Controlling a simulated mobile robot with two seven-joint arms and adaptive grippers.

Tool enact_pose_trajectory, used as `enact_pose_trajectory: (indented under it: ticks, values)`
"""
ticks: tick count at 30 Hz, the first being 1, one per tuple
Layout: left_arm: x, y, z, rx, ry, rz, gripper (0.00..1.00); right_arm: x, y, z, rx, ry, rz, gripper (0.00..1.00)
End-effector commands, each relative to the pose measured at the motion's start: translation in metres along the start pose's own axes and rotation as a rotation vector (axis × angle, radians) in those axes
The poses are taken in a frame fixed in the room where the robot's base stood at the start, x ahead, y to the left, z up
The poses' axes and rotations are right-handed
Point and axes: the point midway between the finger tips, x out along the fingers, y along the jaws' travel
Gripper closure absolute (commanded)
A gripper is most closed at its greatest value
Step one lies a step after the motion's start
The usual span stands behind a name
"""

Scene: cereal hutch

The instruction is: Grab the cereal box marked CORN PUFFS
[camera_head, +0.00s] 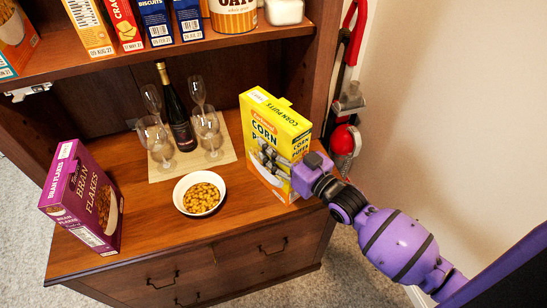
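The yellow cereal box marked CORN PUFFS (277,123) stands upright on the wooden counter, at the right end. My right gripper (272,160) is at the right side of this box. One grey and black finger lies across the lower part of its front face. The other finger is hidden behind the box, so I cannot tell whether the fingers press on it. My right arm comes in from the lower right. My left gripper is not in view.
A purple BRAN FLAKES box (88,198) stands at the counter's left. A white bowl of cereal (200,193) is in the middle. Behind it, a dark bottle (177,115) and several glasses stand on a mat (163,173). A shelf (185,50) with boxes overhangs the back.

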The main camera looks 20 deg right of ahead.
Motion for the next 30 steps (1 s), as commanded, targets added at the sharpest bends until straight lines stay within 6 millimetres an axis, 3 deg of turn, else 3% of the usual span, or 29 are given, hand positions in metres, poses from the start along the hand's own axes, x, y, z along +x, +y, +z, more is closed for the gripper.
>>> enact_pose_trajectory:
  ticks: [1, 10, 22, 30]
  values:
    - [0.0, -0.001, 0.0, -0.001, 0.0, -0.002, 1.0, 0.0, 0.0, 0.0, 0.0, 0.0, 0.0, 0.61]
    - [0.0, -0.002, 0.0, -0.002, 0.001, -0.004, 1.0, 0.0, 0.0, 0.0, -0.001, 0.0, 0.0, 1.0]
    - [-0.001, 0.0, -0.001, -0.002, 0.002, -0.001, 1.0, 0.0, 0.0, -0.007, -0.001, 0.004, 0.0, 1.0]
    - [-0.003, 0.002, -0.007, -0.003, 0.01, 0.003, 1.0, -0.006, -0.007, -0.045, 0.001, 0.008, -0.002, 1.0]
